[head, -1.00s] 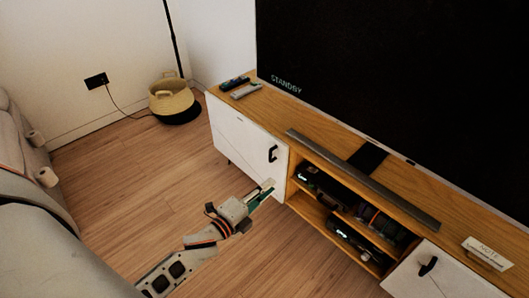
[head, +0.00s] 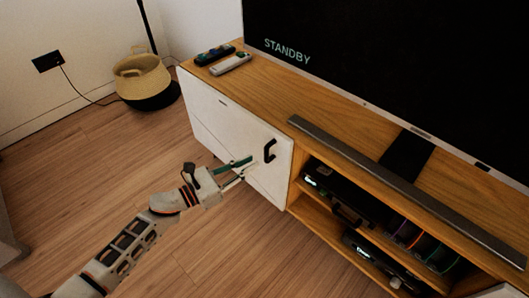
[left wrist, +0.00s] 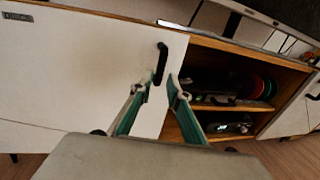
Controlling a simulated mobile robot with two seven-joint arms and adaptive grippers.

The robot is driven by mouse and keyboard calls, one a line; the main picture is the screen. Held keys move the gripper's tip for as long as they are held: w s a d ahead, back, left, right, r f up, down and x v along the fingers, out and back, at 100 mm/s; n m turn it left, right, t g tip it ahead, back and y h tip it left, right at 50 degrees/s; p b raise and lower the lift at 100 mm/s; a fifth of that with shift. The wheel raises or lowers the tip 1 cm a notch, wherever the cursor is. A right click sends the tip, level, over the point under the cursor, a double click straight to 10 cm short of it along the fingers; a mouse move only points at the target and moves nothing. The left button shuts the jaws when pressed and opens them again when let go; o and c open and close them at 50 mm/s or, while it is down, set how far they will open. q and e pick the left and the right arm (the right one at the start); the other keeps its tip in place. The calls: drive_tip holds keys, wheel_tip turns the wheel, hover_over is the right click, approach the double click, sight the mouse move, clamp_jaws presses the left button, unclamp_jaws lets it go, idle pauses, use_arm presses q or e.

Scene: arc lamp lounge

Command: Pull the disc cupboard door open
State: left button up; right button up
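The white cupboard door (head: 225,125) on the left end of the wooden TV unit is closed. It has a small dark label (left wrist: 17,16) in its upper left corner, too small to read. Its black bar handle (head: 270,150) is near the door's right edge; in the left wrist view the handle (left wrist: 160,62) is just ahead of my fingertips, roughly in line with the gap between them. My left gripper (head: 246,168) is open and empty, in front of the door and a little left of the handle; it also shows in the left wrist view (left wrist: 161,80). My right gripper is out of view.
Open shelves with dark devices (head: 345,195) are right of the door. A soundbar (head: 400,185) and remotes (head: 230,63) lie on the unit's top below the TV (head: 400,70). A basket (head: 145,80) stands at the back left. The wooden floor (head: 110,170) before the door is clear.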

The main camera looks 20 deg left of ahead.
sight(266, 159)
use_arm(q)
drive_tip(key=x, duration=0.7)
drive_tip(key=shift+s, duration=0.1)
drive_tip(key=shift+r, duration=0.1)
drive_tip(key=shift+c, duration=0.4)
clamp_jaws()
